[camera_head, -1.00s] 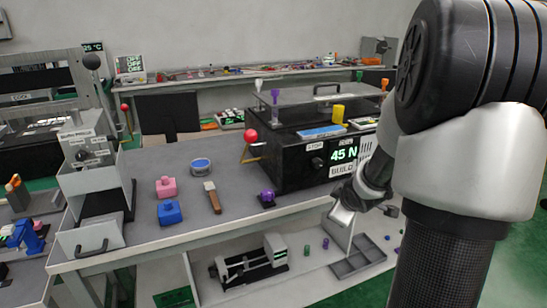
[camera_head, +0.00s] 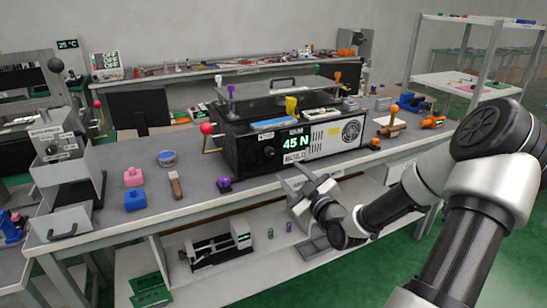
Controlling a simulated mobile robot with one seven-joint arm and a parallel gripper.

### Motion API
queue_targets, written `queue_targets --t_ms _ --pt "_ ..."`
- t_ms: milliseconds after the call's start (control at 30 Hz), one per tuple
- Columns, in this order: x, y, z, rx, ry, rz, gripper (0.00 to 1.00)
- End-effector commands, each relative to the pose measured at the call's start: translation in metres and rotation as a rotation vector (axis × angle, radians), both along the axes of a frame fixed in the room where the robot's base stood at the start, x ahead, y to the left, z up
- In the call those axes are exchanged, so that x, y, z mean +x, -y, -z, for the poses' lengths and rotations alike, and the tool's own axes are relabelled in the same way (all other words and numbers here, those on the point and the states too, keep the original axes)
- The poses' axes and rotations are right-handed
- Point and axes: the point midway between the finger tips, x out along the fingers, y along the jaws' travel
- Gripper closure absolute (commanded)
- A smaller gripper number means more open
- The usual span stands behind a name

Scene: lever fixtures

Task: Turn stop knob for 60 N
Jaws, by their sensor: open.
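The black box machine (camera_head: 240,150) stands on the grey workbench. Its front display (camera_head: 295,144) reads 45 N in green. A small dark knob (camera_head: 268,151) sits on the front face left of the display; the STOP label above it in the earlier picture is too small to read now. My gripper (camera_head: 291,175) is open and empty, in front of the machine and below the display, near the bench's front edge. Its fingers point up and left, apart from the knob, which stays visible up and left of the fingertips.
A red-ball lever (camera_head: 207,128) is on the machine's left side, and a purple knob (camera_head: 224,183) stands before its left corner. Pink (camera_head: 133,177) and blue (camera_head: 135,201) blocks lie left. Orange-knobbed fixtures (camera_head: 392,122) stand right. A lower shelf (camera_head: 200,275) holds parts.

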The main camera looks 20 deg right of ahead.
Motion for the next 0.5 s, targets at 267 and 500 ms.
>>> queue_targets --t_ms 267,500 --pt "0.063 -0.003 0.001 0.001 0.001 -0.002 0.58" --pt "0.106 -0.004 0.001 0.001 -0.001 -0.001 0.58"
